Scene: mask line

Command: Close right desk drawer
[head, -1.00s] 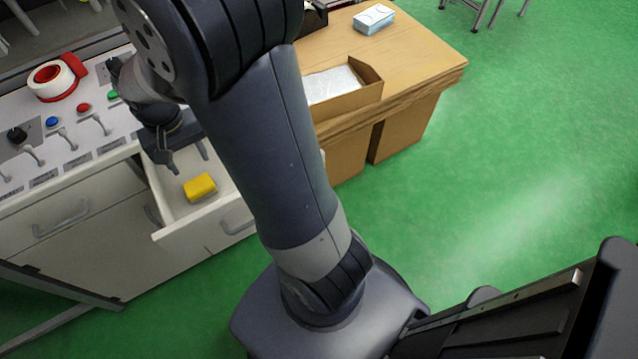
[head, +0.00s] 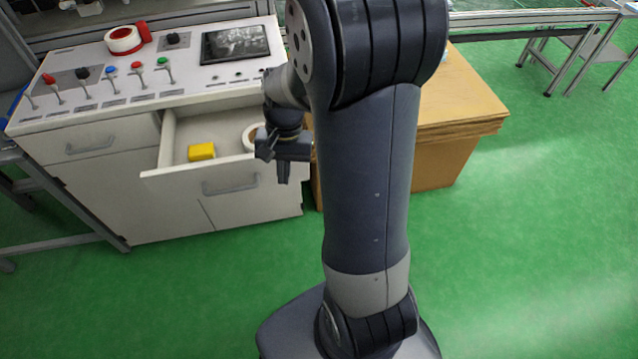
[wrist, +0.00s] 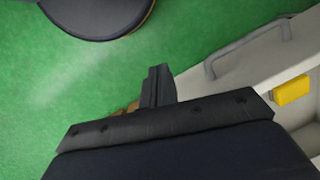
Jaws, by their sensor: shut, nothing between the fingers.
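The right desk drawer (head: 222,182) is pulled open from the white control desk in the head view. A yellow block (head: 201,151) and a roll of tape (head: 249,138) lie inside it. My gripper (head: 283,178) is shut and empty, pointing down beside the drawer's right front corner, apparently just outside it. In the wrist view, my gripper's closed fingers (wrist: 158,84) are over the green floor. The drawer front with its handle (wrist: 222,56) is to their right, with the yellow block (wrist: 292,90) behind it. My arm hides part of the desk's right side.
The left drawer (head: 90,145) is shut. The desk top carries switches, a screen (head: 235,45) and a red and white tape roll (head: 124,40). Green floor in front is clear.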

